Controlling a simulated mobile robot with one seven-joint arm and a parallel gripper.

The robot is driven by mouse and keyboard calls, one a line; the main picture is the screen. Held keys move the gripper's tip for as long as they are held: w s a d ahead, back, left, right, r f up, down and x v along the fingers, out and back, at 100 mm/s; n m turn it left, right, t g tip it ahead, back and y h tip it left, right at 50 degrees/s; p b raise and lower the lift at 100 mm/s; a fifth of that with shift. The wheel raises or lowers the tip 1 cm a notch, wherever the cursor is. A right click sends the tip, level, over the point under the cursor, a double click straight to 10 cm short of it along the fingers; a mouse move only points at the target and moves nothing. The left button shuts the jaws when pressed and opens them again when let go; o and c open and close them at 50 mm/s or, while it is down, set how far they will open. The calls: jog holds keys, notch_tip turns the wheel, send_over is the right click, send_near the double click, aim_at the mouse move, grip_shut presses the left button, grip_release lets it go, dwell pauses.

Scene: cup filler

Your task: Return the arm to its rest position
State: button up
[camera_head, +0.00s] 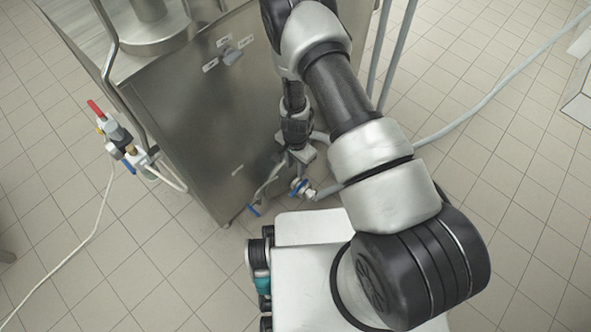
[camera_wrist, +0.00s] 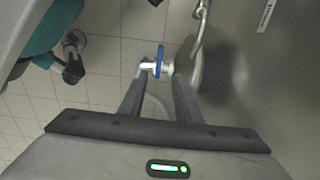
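My arm (camera_head: 340,95) rises from my base and bends over at the top of the head view, with its forearm hanging down beside the steel machine. My gripper (camera_head: 303,158) points down near the machine's lower right side. In the wrist view, my gripper (camera_wrist: 159,77) shows two dark fingers spread apart with nothing held between them. A pipe valve with a blue handle (camera_wrist: 160,61) shows beyond the fingertips. I cannot tell how far it is from them.
The steel machine (camera_head: 190,120) stands close to the gripper. Blue-handled valves (camera_head: 300,187) sit low beside it. A valve cluster with a red handle (camera_head: 118,135) is on its left. A grey hose (camera_head: 480,105) runs right across open tiled floor (camera_head: 510,180).

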jog(key=shift+r, duration=0.3)
dwell(0.4)
